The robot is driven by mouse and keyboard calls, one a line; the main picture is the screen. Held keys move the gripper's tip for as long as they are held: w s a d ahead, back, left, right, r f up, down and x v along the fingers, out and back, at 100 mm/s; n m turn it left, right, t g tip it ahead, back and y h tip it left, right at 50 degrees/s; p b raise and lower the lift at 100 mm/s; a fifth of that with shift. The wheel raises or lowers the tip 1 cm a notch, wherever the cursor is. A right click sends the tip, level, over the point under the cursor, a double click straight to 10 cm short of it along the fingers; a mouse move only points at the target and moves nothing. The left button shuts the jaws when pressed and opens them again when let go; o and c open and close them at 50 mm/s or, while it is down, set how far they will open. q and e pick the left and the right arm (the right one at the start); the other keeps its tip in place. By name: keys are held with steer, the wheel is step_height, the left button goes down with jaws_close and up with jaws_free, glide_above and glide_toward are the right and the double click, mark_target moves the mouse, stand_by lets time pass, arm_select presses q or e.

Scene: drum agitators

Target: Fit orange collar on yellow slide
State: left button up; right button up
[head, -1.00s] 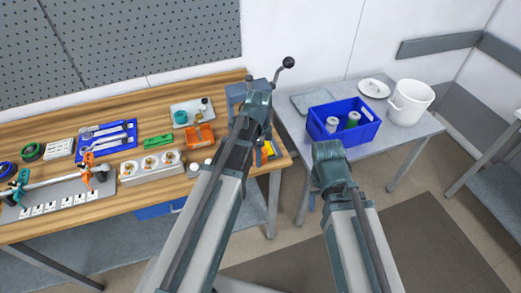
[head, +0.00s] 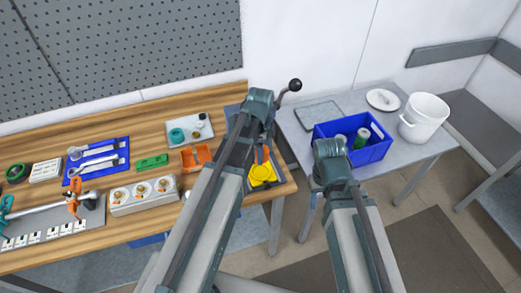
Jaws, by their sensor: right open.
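An orange open-topped piece (head: 195,157), which may be the collar, lies on the wooden bench beside a small grey tray. A yellow piece with a round top (head: 262,174), which may be the slide, sits at the bench's right end, partly behind my left arm. Orange also shows just above it, too small to make out. My left arm covers the bench between the orange and yellow pieces, and its gripper is hidden. My right arm reaches up in front of the grey side table; its open gripper is mostly hidden behind the wrist, and I see nothing held.
A blue bin (head: 372,150) with cans, a white pot (head: 424,117) and a round lid (head: 383,99) stand on the side table (head: 400,170). A blue tool tray (head: 98,160), a green block (head: 152,161) and a white block (head: 143,196) occupy the bench. Floor shows between the tables.

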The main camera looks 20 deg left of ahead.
arm_select(q)
steer(key=shift+f, duration=0.1)
steer(key=b, duration=0.7)
glide_above(260, 172)
step_height(260, 172, down, 7)
steer(key=shift+d+f, duration=0.1)
steer(key=shift+f+b, duration=0.2)
steer(key=shift+b, duration=0.15)
steer(key=shift+f+b, duration=0.35)
steer(key=shift+b, duration=0.05)
steer(key=shift+f, duration=0.25)
stand_by(0.7)
stand_by(0.3)
